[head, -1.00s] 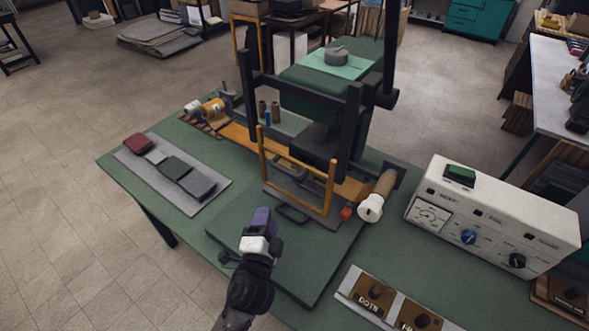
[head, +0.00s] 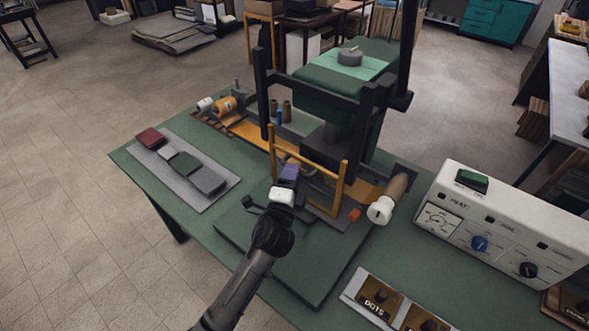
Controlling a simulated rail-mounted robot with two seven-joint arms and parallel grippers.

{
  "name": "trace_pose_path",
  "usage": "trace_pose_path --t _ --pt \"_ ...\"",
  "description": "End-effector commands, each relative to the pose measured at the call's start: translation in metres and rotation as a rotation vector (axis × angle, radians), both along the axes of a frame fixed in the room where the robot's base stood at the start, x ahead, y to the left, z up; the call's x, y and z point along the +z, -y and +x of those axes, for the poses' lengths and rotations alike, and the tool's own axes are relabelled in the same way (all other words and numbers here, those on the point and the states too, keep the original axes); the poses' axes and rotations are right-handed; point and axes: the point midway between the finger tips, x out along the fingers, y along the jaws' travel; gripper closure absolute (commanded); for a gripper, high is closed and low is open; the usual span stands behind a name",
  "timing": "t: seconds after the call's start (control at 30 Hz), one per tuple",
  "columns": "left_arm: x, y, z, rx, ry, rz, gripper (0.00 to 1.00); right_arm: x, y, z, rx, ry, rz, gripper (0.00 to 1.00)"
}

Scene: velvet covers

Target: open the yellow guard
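The yellow guard (head: 340,187) is an upright open frame of thin bars at the front of the dark press (head: 369,112). It stands upright across the press opening. My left gripper (head: 289,174), with a purple part and a white part, is in front of the guard. It overlaps the guard's left half and lower bar in the view. I cannot tell whether it touches the guard, and its fingertips are too small to read. My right gripper is not in view.
A white control box (head: 505,224) with dials stands right of the press. A white-ended roller (head: 381,210) sits beside the guard's right side. A grey mat with colored blocks (head: 219,197) lies left. A label tray (head: 350,287) is at the front. The green base plate (head: 310,275) is mostly bare.

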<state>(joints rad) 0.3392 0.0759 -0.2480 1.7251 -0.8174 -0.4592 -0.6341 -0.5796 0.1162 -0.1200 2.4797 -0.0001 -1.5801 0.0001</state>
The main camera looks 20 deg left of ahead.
Motion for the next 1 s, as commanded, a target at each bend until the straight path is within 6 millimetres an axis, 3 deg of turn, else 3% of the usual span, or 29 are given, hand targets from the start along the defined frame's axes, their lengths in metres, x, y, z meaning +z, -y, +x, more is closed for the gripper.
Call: trace_pose_path --t 0.23,0.63,1.0 --pt "0.003 -0.002 0.020 0.000 0.000 -0.001 0.61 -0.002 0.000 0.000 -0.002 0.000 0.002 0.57" --pt "0.004 -0.002 0.023 0.000 -0.001 -0.002 0.61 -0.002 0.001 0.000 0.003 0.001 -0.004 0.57" --pt "0.004 -0.002 0.023 0.000 -0.001 -0.002 0.96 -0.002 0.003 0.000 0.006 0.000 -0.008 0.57"
